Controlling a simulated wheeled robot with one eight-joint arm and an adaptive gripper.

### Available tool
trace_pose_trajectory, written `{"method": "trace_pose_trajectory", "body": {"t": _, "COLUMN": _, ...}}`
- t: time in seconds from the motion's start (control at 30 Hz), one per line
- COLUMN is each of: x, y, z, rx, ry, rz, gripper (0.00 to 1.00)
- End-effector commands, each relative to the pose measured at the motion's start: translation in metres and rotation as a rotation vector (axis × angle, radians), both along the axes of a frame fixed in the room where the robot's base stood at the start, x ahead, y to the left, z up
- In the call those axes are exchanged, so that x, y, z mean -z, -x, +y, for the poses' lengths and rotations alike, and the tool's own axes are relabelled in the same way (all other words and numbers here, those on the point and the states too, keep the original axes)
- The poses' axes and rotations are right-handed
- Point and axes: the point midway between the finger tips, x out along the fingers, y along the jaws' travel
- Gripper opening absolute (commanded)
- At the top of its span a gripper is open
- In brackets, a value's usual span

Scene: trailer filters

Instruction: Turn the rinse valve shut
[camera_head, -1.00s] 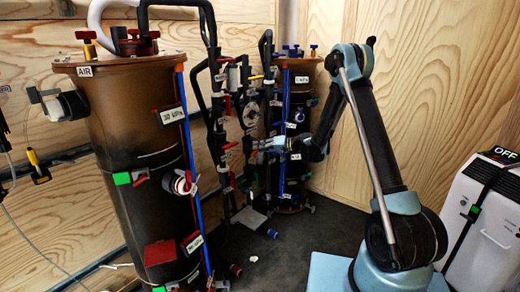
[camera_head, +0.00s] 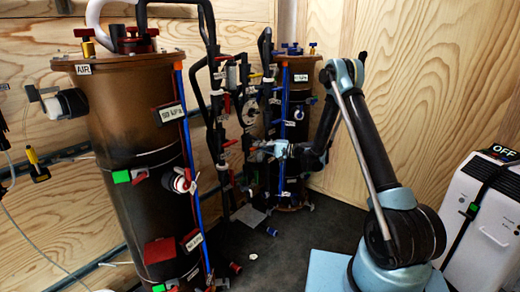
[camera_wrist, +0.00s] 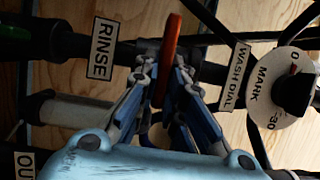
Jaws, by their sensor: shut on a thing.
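The rinse valve's flat orange-red handle (camera_wrist: 168,45) stands nearly upright in the wrist view, across a dark pipe. A white RINSE label (camera_wrist: 102,48) is on the pipe just left of it. My gripper (camera_wrist: 164,68) has its blue-grey fingers closed on both sides of the handle. The handle's lower end is partly hidden between the fingers. In the head view, my gripper (camera_head: 253,152) is at the pipework between the two tanks. The handle is too small to make out there.
A wash dial (camera_wrist: 278,92) sits close right of the handle. Dark pipes crowd around my gripper. A large brown tank (camera_head: 135,130) stands left and a smaller dark tank (camera_head: 292,130) behind. A white unit (camera_head: 485,215) stands right. Dark floor (camera_head: 320,240) lies open between.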

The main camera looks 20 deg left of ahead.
Motion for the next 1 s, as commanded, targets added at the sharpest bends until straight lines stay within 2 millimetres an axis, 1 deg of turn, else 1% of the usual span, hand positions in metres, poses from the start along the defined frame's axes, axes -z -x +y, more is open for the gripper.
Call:
{"method": "trace_pose_trajectory", "body": {"t": 0.43, "x": 0.0017, "y": -0.0018, "z": -0.0010, "rx": 0.004, "ry": -0.001, "rz": 0.009, "gripper": 0.00}}
{"method": "trace_pose_trajectory", "body": {"t": 0.47, "x": 0.0017, "y": -0.0017, "z": -0.0011, "rx": 0.004, "ry": -0.001, "rz": 0.009, "gripper": 0.12}}
{"method": "trace_pose_trajectory", "body": {"t": 0.5, "x": 0.0018, "y": -0.0017, "z": -0.0011, "rx": 0.004, "ry": -0.001, "rz": 0.009, "gripper": 0.21}}
{"method": "trace_pose_trajectory", "body": {"t": 0.53, "x": 0.0017, "y": -0.0017, "z": -0.0011, "rx": 0.003, "ry": -0.001, "rz": 0.009, "gripper": 0.28}}
{"method": "trace_pose_trajectory", "body": {"t": 0.57, "x": 0.0016, "y": -0.0016, "z": -0.0011, "rx": 0.003, "ry": -0.001, "rz": 0.009, "gripper": 0.30}}
{"method": "trace_pose_trajectory", "body": {"t": 0.87, "x": 0.0008, "y": -0.0006, "z": -0.0010, "rx": 0.002, "ry": -0.002, "rz": 0.009, "gripper": 0.30}}
{"method": "trace_pose_trajectory", "body": {"t": 1.0, "x": 0.0007, "y": -0.0012, "z": -0.0088, "rx": 0.003, "ry": -0.003, "rz": 0.009, "gripper": 0.30}}
